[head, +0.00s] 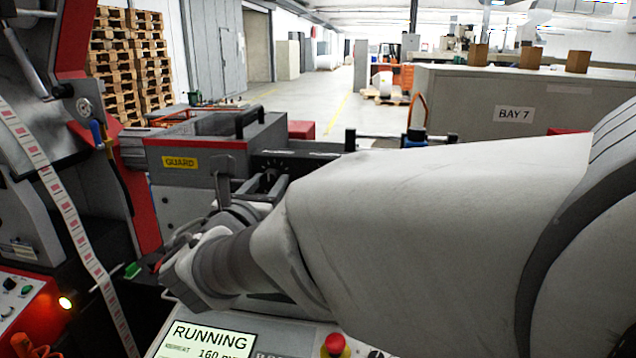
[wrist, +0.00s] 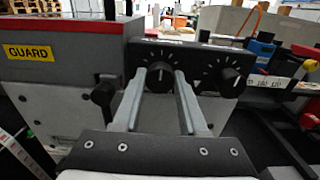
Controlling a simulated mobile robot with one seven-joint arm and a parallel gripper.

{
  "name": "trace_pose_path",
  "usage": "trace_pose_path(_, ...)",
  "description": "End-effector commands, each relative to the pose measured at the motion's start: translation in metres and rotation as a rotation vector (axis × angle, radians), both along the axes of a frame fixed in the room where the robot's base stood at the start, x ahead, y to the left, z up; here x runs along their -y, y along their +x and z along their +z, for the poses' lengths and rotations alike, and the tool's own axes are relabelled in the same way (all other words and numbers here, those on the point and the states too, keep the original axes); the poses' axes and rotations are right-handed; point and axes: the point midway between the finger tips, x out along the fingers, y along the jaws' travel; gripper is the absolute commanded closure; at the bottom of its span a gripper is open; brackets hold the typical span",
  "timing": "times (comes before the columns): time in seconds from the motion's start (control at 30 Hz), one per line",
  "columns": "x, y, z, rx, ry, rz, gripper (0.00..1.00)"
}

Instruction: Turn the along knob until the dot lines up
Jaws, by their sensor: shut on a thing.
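In the wrist view my gripper (wrist: 160,74) has its two pale fingers closed on either side of the left black knob (wrist: 161,69), which sits on a dark panel with white tick marks around it. A second black knob (wrist: 231,79) with a white pointer line and its own ticks sits to the right, untouched. I cannot read which knob is labelled along. The dot and the held knob's pointer cannot be made out. In the head view my arm covers most of the knob panel (head: 290,158).
A grey housing with a yellow GUARD label (wrist: 29,53) stands left of the knobs, with a black clamp knob (wrist: 104,93) close to my left finger. A blue-topped part (wrist: 262,45) stands at the right. In the head view a screen (head: 205,340) reads RUNNING, near a red button (head: 335,345).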

Motion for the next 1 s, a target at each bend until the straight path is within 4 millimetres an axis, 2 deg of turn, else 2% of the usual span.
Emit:
trace_pose_path(0.23, 0.0008, 0.0004, -0.0038, 0.014, 0.084, -0.002, 1.00)
trace_pose_path(0.7, 0.0011, 0.0005, -0.0044, 0.057, 0.391, -0.002, 1.00)
trace_pose_path(1.0, 0.0004, 0.0001, -0.0013, 0.070, 0.497, 0.000, 1.00)
